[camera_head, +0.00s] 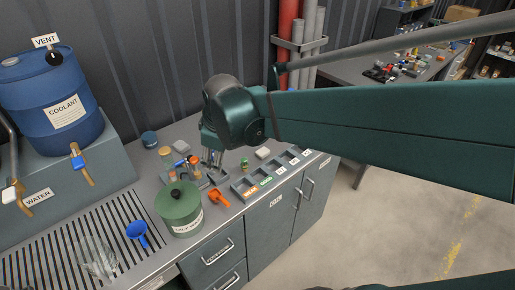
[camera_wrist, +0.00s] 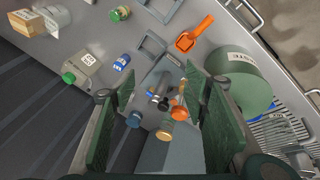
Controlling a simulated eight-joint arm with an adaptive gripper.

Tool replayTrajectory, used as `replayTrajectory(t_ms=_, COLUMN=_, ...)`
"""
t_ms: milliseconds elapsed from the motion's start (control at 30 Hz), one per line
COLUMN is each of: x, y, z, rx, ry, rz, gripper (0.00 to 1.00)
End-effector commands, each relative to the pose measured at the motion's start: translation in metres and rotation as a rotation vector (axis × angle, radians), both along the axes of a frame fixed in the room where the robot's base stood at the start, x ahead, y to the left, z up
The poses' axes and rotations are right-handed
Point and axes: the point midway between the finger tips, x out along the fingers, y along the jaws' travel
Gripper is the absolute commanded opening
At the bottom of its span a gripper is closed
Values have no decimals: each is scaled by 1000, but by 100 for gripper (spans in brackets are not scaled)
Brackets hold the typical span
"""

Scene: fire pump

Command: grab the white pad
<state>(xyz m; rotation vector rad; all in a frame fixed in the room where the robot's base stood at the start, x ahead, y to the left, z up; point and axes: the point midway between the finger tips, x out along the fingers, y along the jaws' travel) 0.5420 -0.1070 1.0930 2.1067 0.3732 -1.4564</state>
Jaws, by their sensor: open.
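A small whitish pad-like object (camera_head: 263,153) lies on the grey counter, right of my gripper and behind the row of small trays. A pale rounded object (camera_wrist: 56,16) at the top left of the wrist view is probably the same one; I cannot be sure. My gripper (camera_head: 212,160) points down over the counter, apart from this object. In the wrist view its two green fingers (camera_wrist: 158,88) stand wide apart, holding nothing. Below and between them are an orange-capped item (camera_wrist: 179,113) and a blue-capped item (camera_wrist: 134,119). Another pale item (camera_head: 181,147) lies left of the gripper.
A green canister (camera_head: 179,207) and an orange scoop (camera_head: 219,197) stand near the front edge. A grey can with a green cap (camera_wrist: 83,70) is near the wall. A blue coolant drum (camera_head: 52,99) stands at left.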

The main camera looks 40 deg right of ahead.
Motion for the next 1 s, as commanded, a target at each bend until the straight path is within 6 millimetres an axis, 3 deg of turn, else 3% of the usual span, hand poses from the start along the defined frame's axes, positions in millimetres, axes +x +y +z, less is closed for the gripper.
replayTrajectory(t_ms=467, x=42, y=-66, z=-7, rx=-93, ry=129, rz=250, gripper=45)
replayTrajectory(t_ms=1000, x=75, y=-147, z=-38, rx=-145, ry=263, rz=555, gripper=45)
